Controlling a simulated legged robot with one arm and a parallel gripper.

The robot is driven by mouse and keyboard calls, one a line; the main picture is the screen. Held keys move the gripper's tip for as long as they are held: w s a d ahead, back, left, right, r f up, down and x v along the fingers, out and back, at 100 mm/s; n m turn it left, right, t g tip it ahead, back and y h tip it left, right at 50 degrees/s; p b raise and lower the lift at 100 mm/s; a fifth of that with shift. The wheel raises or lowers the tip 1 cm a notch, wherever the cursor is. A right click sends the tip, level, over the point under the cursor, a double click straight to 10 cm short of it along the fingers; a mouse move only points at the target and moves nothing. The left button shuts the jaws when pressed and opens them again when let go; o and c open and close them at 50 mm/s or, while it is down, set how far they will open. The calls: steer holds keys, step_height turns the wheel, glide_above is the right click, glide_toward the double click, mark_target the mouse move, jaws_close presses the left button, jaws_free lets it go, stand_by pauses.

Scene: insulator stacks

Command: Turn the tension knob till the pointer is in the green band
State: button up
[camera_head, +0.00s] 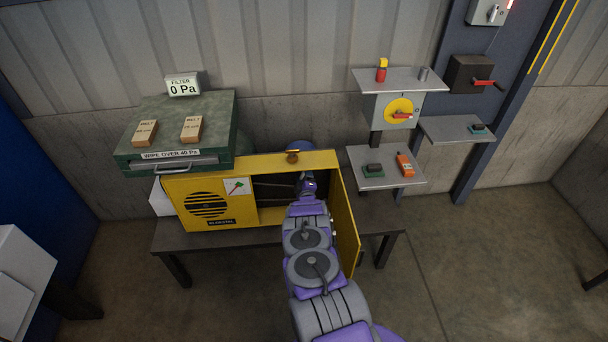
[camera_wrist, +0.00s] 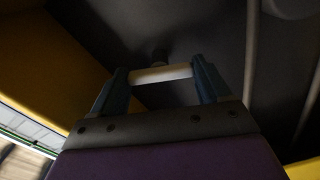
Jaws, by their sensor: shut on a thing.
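My gripper (camera_wrist: 160,74) reaches into the open yellow cabinet (camera_head: 210,205), and in the head view my wrist hides its fingers. In the wrist view its two blue fingers are shut on a pale crosswise bar, which looks like the tension knob (camera_wrist: 161,73). A small dark round piece sits just behind the bar, against a dark surface. No pointer or green band can be made out in either view; the cabinet's inside is dark and partly hidden by my arm.
The cabinet's yellow door (camera_head: 347,220) stands open close to the right of my arm. The cabinet stands on a dark bench (camera_head: 215,240). A green filter box (camera_head: 190,110) with two belt boxes is at left. Shelves (camera_head: 400,78) hang at right.

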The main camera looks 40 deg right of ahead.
steer(key=shift+w+a+f+n, duration=0.1)
steer(key=shift+a+n, duration=0.05)
steer(key=shift+n, duration=0.15)
steer(key=o, duration=1)
steer(key=p+v, duration=0.4)
steer(key=v, duration=1.3)
steer(key=shift+s, duration=0.2)
